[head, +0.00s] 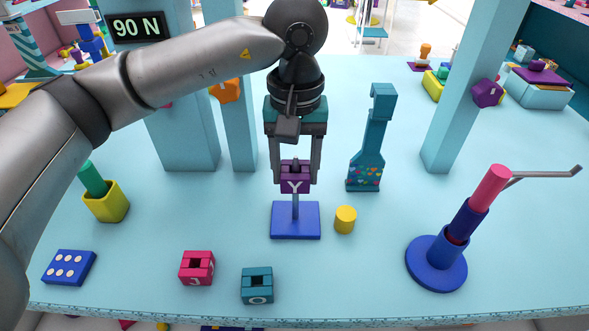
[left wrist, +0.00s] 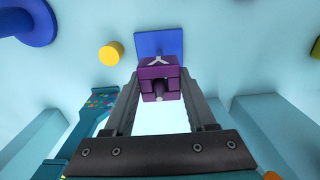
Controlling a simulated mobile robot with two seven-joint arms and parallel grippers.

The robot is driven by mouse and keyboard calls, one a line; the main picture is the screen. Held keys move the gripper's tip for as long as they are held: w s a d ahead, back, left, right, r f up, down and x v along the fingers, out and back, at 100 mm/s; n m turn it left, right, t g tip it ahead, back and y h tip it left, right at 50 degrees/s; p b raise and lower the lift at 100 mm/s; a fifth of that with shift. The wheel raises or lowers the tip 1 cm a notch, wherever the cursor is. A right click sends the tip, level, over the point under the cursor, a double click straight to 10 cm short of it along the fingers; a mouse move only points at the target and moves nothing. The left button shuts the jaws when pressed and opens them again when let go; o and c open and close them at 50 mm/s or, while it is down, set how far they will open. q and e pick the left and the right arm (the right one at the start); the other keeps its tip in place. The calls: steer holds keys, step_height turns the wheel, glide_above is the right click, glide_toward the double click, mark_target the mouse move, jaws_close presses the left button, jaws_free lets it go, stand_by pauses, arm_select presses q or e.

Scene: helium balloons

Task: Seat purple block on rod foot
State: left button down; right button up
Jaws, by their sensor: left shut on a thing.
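The purple block (head: 295,184), marked Y, is between the fingers of my left gripper (head: 296,178), which is shut on it. A blue square foot (head: 297,222) lies flat on the table below, with a thin grey rod (head: 295,206) standing up from it. The block appears to be around the rod, above the foot, with a clear gap between them. In the left wrist view the purple block (left wrist: 158,76) shows the rod's grey end in its opening, and the blue foot (left wrist: 160,43) lies beyond it. My right gripper is not in view.
A yellow cylinder (head: 345,219) stands close right of the foot. A red block (head: 197,267) and a teal block (head: 257,285) lie in front. A heart-patterned teal piece (head: 366,165) stands behind right, and a blue round-based stand (head: 437,266) farther right. Pillars rise behind.

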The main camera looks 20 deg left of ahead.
mark_target(295, 157)
arm_select(q)
steer(key=shift+r+p, duration=0.9)
steer(key=shift+r, duration=0.7)
steer(key=shift+r+p, duration=0.7)
steer(key=shift+r, duration=0.6)
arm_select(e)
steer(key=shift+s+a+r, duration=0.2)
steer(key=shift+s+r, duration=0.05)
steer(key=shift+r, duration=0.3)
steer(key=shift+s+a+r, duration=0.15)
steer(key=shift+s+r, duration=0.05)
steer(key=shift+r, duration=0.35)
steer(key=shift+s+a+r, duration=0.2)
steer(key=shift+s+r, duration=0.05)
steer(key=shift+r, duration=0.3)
arm_select(q)
steer(key=shift+b, duration=0.7)
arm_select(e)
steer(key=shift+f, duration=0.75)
arm_select(q)
steer(key=shift+f, duration=0.35)
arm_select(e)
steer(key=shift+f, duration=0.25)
arm_select(q)
steer(key=shift+f+b, duration=0.1)
steer(key=shift+b, duration=0.25)
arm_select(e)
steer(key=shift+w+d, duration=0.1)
